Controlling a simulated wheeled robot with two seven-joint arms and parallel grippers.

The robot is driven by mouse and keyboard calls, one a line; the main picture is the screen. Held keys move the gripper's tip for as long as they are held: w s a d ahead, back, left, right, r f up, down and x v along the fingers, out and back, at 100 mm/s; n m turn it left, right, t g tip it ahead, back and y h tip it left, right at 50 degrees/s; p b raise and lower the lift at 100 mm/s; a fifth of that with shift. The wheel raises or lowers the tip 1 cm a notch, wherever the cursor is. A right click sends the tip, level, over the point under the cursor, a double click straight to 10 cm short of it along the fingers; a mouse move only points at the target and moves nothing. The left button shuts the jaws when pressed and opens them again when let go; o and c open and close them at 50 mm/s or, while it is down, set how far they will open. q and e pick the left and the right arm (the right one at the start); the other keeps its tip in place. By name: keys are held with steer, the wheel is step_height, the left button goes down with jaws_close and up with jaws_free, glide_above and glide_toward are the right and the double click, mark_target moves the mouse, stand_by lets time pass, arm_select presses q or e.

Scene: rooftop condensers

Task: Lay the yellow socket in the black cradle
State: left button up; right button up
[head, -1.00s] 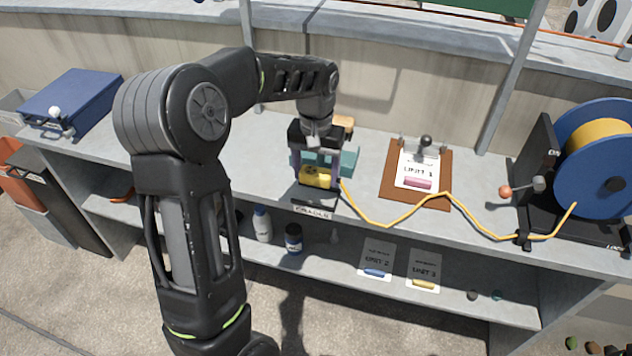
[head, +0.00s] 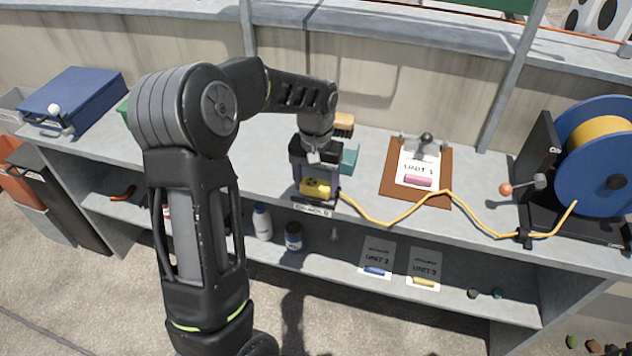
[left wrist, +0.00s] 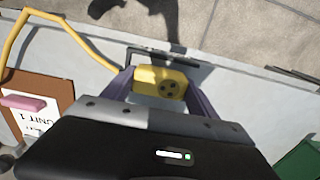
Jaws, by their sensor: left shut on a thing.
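The yellow socket (head: 316,188) sits between the fingers of my left gripper (head: 315,186), which is shut on it. In the left wrist view the socket (left wrist: 160,82) shows its dark holes, with a purple-grey finger on each side. A yellow cord runs from its right end in the head view. The black cradle (head: 316,210), with a label on its front, is at the bench's front edge. The socket is at or just over the cradle; I cannot tell whether they touch. The cradle's dark rim (left wrist: 165,55) also shows in the left wrist view. My right gripper is not in view.
The yellow cord (head: 388,224) runs along the bench to a blue reel (head: 600,160) at the right. A brown clipboard (head: 432,198) lies right of the cradle. A teal block (head: 349,159) and a brush (head: 344,122) are behind my gripper. A blue case (head: 75,98) stands at left.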

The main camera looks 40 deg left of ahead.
mark_target(316, 183)
arm_select(q)
steer(key=shift+f, duration=0.1)
steer(key=o, duration=1.5)
steer(key=shift+c, duration=0.2)
steer(key=shift+r+p, duration=0.5)
steer(key=shift+r, duration=0.15)
step_height(316, 183, up, 12)
